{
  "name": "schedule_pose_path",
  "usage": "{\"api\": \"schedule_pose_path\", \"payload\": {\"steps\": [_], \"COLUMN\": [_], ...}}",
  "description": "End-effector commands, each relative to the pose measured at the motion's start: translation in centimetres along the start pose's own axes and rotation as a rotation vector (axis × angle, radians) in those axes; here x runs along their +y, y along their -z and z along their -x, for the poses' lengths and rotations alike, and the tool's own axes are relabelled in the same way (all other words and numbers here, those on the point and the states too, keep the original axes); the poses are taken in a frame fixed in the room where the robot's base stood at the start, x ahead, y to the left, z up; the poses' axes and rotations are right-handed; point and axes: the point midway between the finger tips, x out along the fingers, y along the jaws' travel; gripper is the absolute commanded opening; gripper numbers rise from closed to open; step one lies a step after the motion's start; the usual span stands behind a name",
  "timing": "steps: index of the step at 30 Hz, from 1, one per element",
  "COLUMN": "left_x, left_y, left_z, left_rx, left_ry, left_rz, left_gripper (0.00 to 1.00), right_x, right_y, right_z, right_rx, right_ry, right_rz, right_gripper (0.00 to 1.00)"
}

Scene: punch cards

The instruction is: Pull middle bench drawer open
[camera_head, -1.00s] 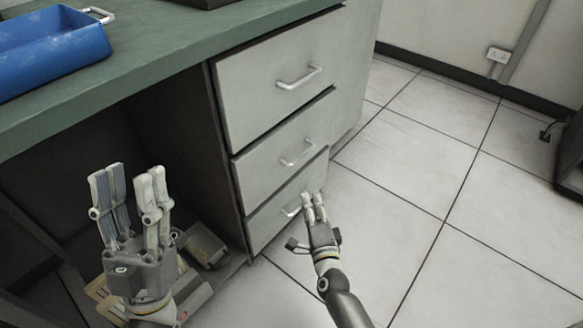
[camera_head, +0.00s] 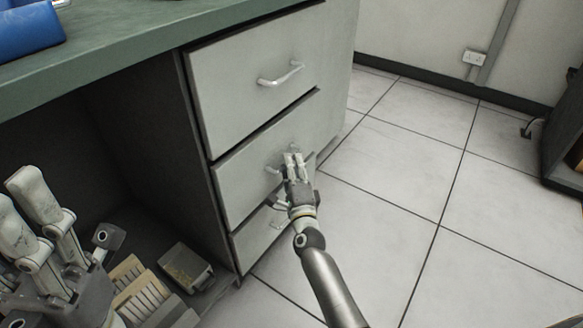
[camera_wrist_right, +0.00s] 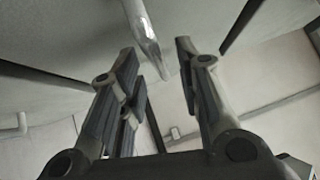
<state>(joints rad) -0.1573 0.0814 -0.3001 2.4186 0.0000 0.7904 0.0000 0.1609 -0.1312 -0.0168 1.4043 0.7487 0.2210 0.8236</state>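The grey bench has a stack of drawers. The middle drawer (camera_head: 237,184) sits flush between the top drawer (camera_head: 240,98) and the bottom drawer (camera_head: 252,243). My right gripper (camera_head: 293,160) is in front of the middle drawer and hides part of its handle (camera_head: 273,170). In the right wrist view, the right gripper (camera_wrist_right: 158,50) is open. A metal handle bar (camera_wrist_right: 143,28) reaches between its fingertips, with a gap to the fingers; contact is not clear. My left gripper (camera_head: 62,235) is at the lower left, partly cut off, with fingers spread and empty.
The top drawer has its own handle (camera_head: 281,75). Under the green bench top (camera_head: 130,42) is an open bay with a small box (camera_head: 186,267) on its floor. A blue bin (camera_head: 28,28) stands on top. Tiled floor (camera_head: 400,180) to the right is clear.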

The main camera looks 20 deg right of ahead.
Motion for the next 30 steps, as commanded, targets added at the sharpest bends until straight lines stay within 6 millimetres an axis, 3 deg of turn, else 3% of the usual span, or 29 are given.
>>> {"api": "schedule_pose_path", "payload": {"steps": [5, 14, 21, 30], "left_x": [0.03, 0.04, 0.04, 0.04], "left_y": [-0.04, -0.04, -0.04, -0.04], "left_z": [-0.14, -0.23, -0.23, -0.22], "left_rx": [0.011, 0.012, 0.012, 0.012], "left_ry": [-0.005, -0.005, -0.005, -0.005], "left_rz": [-0.002, -0.002, -0.001, -0.001], "left_gripper": [0.40, 0.40, 0.40, 0.40], "right_x": [0.02, -0.02, -0.02, 0.01], "right_y": [0.00, -0.01, -0.01, 0.00], "right_z": [-1.17, -1.30, -1.29, -1.27], "right_rx": [0.000, 0.000, 0.000, 0.000], "right_ry": [0.000, -0.001, -0.001, -0.001], "right_rz": [-0.001, 0.000, 0.000, 0.000], "right_gripper": [0.32, 0.32, 0.01, 0.00]}}
